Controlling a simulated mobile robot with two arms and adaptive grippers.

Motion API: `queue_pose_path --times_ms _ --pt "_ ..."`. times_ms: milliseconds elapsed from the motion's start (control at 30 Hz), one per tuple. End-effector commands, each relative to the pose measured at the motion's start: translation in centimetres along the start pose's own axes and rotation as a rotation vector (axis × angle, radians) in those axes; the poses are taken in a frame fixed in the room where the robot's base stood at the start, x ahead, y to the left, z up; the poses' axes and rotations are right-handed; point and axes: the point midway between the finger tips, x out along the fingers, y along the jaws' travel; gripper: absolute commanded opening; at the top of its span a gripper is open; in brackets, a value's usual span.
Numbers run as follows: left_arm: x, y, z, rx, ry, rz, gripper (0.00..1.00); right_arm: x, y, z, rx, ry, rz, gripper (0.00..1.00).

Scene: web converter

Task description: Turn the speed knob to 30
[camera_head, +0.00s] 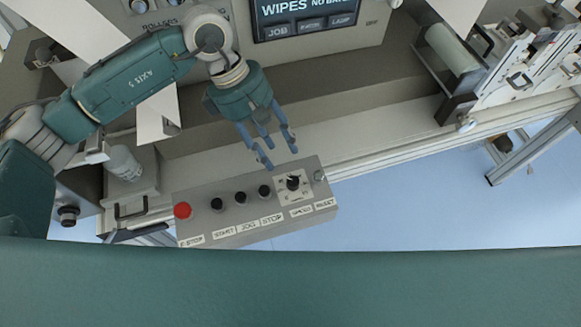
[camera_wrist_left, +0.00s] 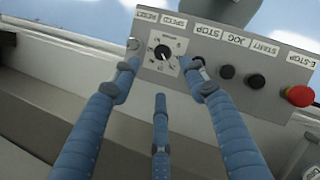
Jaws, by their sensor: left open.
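The speed knob (camera_head: 293,182) is a black knob on a white square dial plate near the right end of the grey control box (camera_head: 222,188). In the left wrist view, the knob (camera_wrist_left: 162,52) sits upside down under its SPEED label, with dial marks too small to read. My left gripper (camera_head: 279,156) is open and empty, just behind and above the knob. In the left wrist view, its blue fingers (camera_wrist_left: 163,72) are spread with the knob beyond the gap between their tips; contact is not apparent. My right gripper is not in view.
The box also has a red E-stop button (camera_head: 182,210), several black buttons including the stop button (camera_head: 264,191), and a small reset control (camera_head: 319,176). A screen (camera_head: 305,14) is at the top. A metal rail (camera_head: 400,148) runs behind the box.

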Motion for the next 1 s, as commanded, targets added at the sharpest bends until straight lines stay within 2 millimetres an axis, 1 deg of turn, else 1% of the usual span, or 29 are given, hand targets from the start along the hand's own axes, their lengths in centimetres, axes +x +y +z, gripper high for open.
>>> queue_pose_path --times_ms 67,167,500,600,700,800,1000 --pt "0.3 -0.1 -0.3 0.002 0.013 -0.008 0.44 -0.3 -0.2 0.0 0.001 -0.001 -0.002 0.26" --pt "1.5 -0.2 -0.2 0.001 0.012 -0.01 0.44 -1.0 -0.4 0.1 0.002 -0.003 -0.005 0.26" --pt "7.8 -0.3 -0.1 0.0 0.008 -0.009 0.44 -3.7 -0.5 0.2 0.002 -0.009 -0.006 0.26" --pt "9.1 -0.2 -0.1 0.001 0.007 -0.007 0.44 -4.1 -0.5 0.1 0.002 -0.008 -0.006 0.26" --pt "10.1 -0.2 -0.2 0.0 0.008 -0.007 0.44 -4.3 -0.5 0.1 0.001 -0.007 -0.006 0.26" --pt "10.5 -0.2 -0.3 0.001 0.008 -0.005 0.44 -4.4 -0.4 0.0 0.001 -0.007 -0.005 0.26" --pt "10.7 -0.2 -0.3 0.002 0.008 -0.005 0.44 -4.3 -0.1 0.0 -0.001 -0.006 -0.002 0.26"
